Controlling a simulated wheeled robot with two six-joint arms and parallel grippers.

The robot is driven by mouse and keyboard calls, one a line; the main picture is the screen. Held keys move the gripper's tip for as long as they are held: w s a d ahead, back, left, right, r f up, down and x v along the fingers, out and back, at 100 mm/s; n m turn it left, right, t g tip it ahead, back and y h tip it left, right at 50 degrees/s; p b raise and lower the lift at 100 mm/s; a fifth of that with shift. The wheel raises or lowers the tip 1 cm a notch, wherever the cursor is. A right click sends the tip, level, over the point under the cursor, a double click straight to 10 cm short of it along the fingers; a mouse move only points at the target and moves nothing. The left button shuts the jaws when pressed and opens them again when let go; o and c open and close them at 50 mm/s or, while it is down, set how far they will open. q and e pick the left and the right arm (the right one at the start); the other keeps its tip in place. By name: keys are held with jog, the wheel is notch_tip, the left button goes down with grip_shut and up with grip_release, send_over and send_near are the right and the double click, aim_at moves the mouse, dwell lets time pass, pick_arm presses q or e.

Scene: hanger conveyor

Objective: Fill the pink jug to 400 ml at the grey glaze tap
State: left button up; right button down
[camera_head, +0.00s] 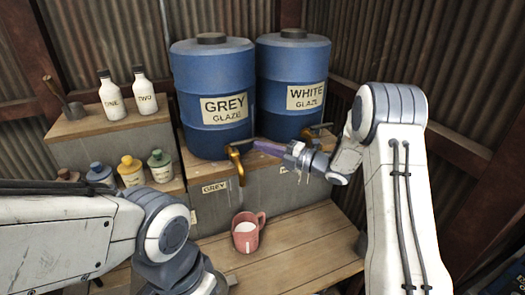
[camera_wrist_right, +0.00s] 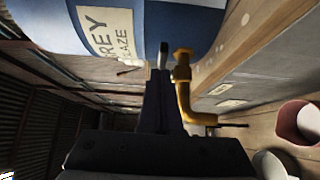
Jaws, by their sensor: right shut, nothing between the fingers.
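The pink jug (camera_head: 246,238) stands upright on the wooden bench, below the grey glaze tap (camera_head: 238,162) and slightly right of its spout. Its inside looks pale; I cannot tell its level or read a scale. It also shows at the right edge of the right wrist view (camera_wrist_right: 299,121). The brass tap (camera_wrist_right: 184,90) is on the blue GREY GLAZE barrel (camera_head: 213,95). No stream shows below its spout. My right gripper (camera_head: 262,147) is shut and empty, close beside the tap's top; contact is unclear. Its dark fingers (camera_wrist_right: 160,78) show beside the tap. My left gripper is out of view.
The blue WHITE GLAZE barrel (camera_head: 292,85) stands to the right with its own tap (camera_head: 318,128). At left, white bottles (camera_head: 113,98) labelled ONE and TWO and several coloured-cap bottles (camera_head: 131,170) stand on wooden steps. The bench (camera_head: 295,250) right of the jug is clear.

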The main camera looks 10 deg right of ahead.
jog(key=s+b+v, duration=0.1)
jog(key=b+v, duration=0.3)
jog(key=v, duration=0.8)
jog(key=w+a+m+t+h, duration=0.1)
jog(key=w+a+m+h, duration=0.35)
jog(key=a, duration=0.25)
jog(key=s+a+f+m+g+h, duration=0.1)
jog(key=s+a+m+h, duration=0.3)
jog(key=m+h, duration=0.3)
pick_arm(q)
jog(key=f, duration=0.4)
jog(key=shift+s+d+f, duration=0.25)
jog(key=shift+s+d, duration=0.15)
pick_arm(e)
jog(key=s+a+f+m+g, duration=0.1)
jog(key=s+f+m+g, duration=0.1)
jog(key=s, duration=0.9)
jog(key=s+a+f+m+g+h, duration=0.1)
jog(key=s+m+g, duration=0.3)
jog(key=s, duration=0.7)
jog(key=s+a+f+m+g, duration=0.3)
jog(key=s+g, duration=0.2)
jog(key=s, duration=0.7)
jog(key=shift+a+m, duration=0.2)
jog(key=shift+m, duration=0.15)
